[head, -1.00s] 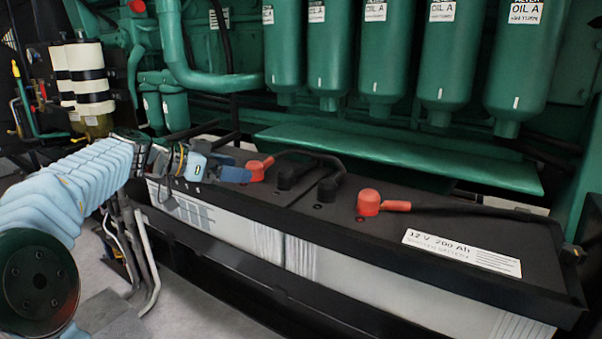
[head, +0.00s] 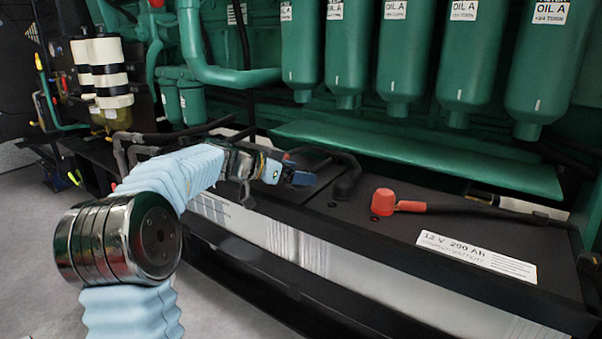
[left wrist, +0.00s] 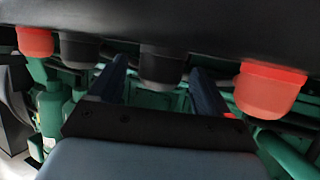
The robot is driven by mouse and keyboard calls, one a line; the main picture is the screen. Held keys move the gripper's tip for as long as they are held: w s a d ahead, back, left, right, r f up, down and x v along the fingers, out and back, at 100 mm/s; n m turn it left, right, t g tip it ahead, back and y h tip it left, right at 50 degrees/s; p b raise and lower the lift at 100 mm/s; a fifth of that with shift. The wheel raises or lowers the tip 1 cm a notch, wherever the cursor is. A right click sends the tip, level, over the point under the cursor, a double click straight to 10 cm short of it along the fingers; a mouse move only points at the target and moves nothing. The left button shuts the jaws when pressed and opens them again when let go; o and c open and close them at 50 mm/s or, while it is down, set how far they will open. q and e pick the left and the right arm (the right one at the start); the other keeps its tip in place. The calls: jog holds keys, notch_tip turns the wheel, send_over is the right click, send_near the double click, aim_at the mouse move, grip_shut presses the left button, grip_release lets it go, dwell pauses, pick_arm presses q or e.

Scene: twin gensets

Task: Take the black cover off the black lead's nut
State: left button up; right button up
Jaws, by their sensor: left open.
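My left gripper (head: 298,178) is open over the battery top in the head view, its fingers pointing right. One black cover (head: 345,189) with a black lead shows just right of the fingertips. The other black cover is hidden behind the gripper there. In the left wrist view, which looks upside down, one black cover (left wrist: 162,66) appears between the two spread fingers; I see no grip on it. A second black cover (left wrist: 80,50) is left of the fingers. My right gripper is not in view.
A red cover (head: 384,201) with its lead sits to the right on the battery (head: 350,228). Another red cover (head: 287,156) is mostly hidden behind my gripper. A green ledge (head: 420,158) and oil filters (head: 403,60) stand close behind.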

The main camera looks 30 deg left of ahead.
pick_arm(q)
jog(key=shift+c, duration=0.3)
jog(key=c, duration=1)
jog(key=shift+r, duration=0.15)
jog(key=shift+c, duration=0.2)
